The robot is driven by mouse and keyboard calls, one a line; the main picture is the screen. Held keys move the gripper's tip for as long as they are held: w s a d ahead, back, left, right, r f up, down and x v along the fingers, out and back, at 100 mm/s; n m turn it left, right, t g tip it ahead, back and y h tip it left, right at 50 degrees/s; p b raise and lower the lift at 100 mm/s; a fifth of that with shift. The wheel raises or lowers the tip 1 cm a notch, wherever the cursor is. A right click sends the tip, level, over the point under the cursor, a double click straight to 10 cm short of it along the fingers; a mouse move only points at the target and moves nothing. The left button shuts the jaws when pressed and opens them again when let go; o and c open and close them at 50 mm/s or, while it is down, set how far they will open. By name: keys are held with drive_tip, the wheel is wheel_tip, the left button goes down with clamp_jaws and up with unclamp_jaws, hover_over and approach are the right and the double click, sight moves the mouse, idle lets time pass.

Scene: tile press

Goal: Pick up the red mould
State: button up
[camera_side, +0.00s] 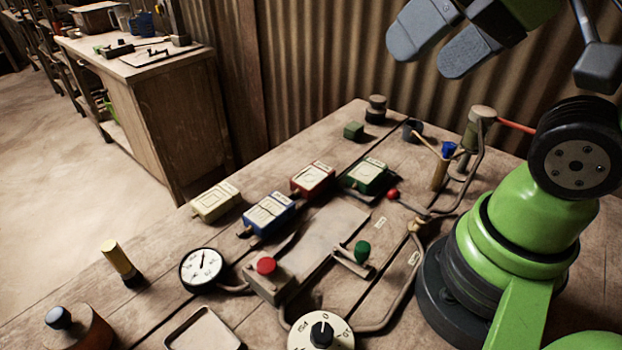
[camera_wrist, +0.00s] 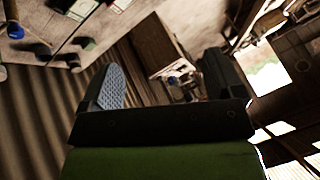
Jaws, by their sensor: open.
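The red mould (camera_side: 313,178) lies on the wooden bench in the side view, a boxy piece with a pale labelled top. It sits in a row between the blue mould (camera_side: 268,213) and the green mould (camera_side: 367,175), with the cream mould (camera_side: 216,201) at the left end. My gripper (camera_side: 428,60) is high above the back of the bench, well apart from the moulds. Its two grey fingers are spread with nothing between them. The wrist view also shows my gripper (camera_wrist: 165,75) open, facing the room; I cannot make out the red mould there.
A flat metal plate (camera_side: 322,240) lies in front of the moulds. Around it are a red-button box (camera_side: 268,280), a gauge (camera_side: 202,268), a green-knobbed lever (camera_side: 361,252), a dial (camera_side: 321,332) and pipes. A small green block (camera_side: 353,130) sits behind. A corrugated wall (camera_side: 330,60) backs the bench.

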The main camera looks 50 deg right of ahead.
idle(0.4)
drive_tip(key=m+g+h, duration=0.2)
drive_tip(key=m+g, duration=0.5)
drive_tip(key=m, duration=0.7)
hover_over(312, 174)
drive_tip(key=f, duration=2.4)
drive_tip(key=shift+a+f, duration=0.25)
drive_tip(key=f, duration=0.5)
drive_tip(key=shift+d+f, duration=0.25)
drive_tip(key=shift+f, duration=0.05)
drive_tip(key=shift+c, duration=0.4)
drive_tip(key=c, duration=1.1)
